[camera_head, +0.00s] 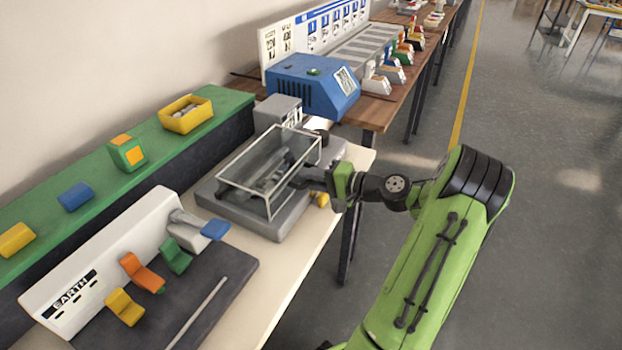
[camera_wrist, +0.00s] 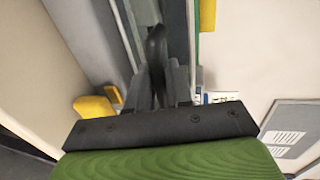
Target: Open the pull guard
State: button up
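The pull guard (camera_head: 237,186) is a clear box with a pale frame. It stands over the bed of a grey machine (camera_head: 270,222) on the bench, and grey parts show through its panels. My gripper (camera_head: 300,180) is at the guard's right side, low near the frame. In the wrist view, a dark rounded piece (camera_wrist: 157,50), which looks like a handle, stands between the fingers of my gripper (camera_wrist: 161,80). Whether the fingers press on it cannot be told. The guard's pale frame edge (camera_wrist: 193,45) runs just to the right of the fingers.
A blue machine (camera_head: 300,85) stands behind on a wooden bench. An EARTH panel (camera_head: 110,262) with coloured levers is at front left. A green shelf (camera_head: 95,185) holds a yellow bin (camera_head: 186,114) and blocks. A yellow knob (camera_head: 322,200) is below my gripper.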

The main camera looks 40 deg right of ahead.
grip_shut()
